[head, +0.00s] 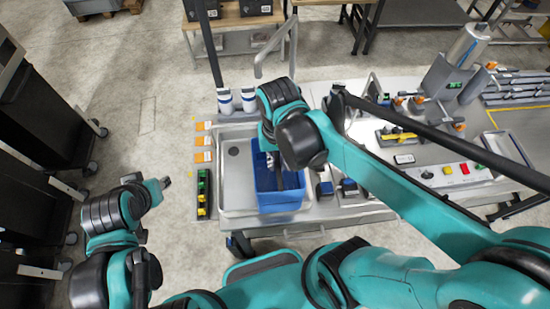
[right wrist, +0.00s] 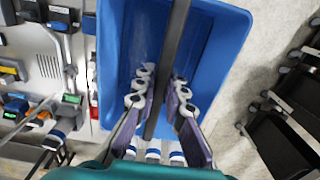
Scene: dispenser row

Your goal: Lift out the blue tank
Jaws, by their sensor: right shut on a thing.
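The blue tank (head: 280,203) is an open rectangular bin at the steel basin (head: 236,200) in the head view. Whether its bottom touches the basin cannot be told. A dark grey bar (right wrist: 180,25) runs lengthwise across the tank (right wrist: 217,50) in the right wrist view. My right gripper (right wrist: 160,75) has its fingers on both sides of this bar and is shut on it, over the tank's opening. In the head view, my right arm hides part of the tank's far side. My left gripper (head: 165,182) is off to the left, away from the tank; its fingers are unclear.
White bottles with blue bands (head: 225,101) stand behind the basin. A strip with green and yellow parts (head: 203,195) lies left of it. Small blue-topped blocks (head: 349,187) and a button panel (head: 449,171) are to the right. Dark cabinets (head: 45,120) stand at far left; floor between is clear.

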